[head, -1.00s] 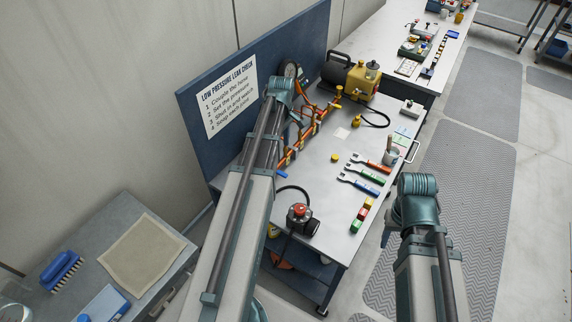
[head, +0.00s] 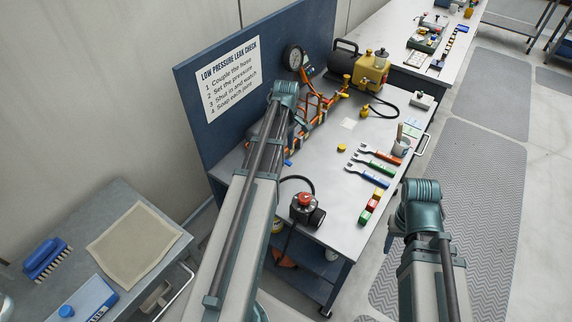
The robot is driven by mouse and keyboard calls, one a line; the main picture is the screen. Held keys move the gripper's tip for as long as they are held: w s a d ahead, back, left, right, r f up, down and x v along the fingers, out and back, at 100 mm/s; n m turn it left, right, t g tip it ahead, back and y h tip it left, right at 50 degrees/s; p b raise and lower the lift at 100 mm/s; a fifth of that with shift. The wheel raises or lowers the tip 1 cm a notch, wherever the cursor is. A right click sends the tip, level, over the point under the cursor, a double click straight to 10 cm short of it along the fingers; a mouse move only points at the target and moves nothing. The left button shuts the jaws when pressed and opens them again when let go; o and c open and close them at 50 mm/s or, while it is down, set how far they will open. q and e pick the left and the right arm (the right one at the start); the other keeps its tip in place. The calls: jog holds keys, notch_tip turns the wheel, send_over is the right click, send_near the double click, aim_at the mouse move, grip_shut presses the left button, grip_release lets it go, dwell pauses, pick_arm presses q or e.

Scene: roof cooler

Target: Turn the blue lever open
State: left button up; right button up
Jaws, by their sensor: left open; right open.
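A small blue piece (head: 288,162), which looks like the end of the blue lever, shows low on the orange pipe rig (head: 316,121) on the bench. The rest of it is hidden behind my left arm. My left gripper (head: 279,135) is open, over the rig beneath my wrist and mostly covered by the arm. I cannot tell whether it touches the lever. My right gripper (head: 392,228) is open, low beside the bench's right front edge, and mostly hidden by its own wrist.
A gauge (head: 294,57) and yellow pump (head: 370,70) stand behind the rig. A red-topped unit (head: 306,207) sits at the bench's front. Wrenches (head: 378,163) and coloured blocks (head: 371,207) lie to the right. A blue board (head: 262,100) rises behind. The bench middle is fairly clear.

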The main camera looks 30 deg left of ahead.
aim_at(286, 161)
pick_arm(q)
notch_tip(286, 161, down, 5)
jog(key=b, duration=0.4)
jog(key=shift+r, duration=0.1)
grip_shut()
dwell(1.2)
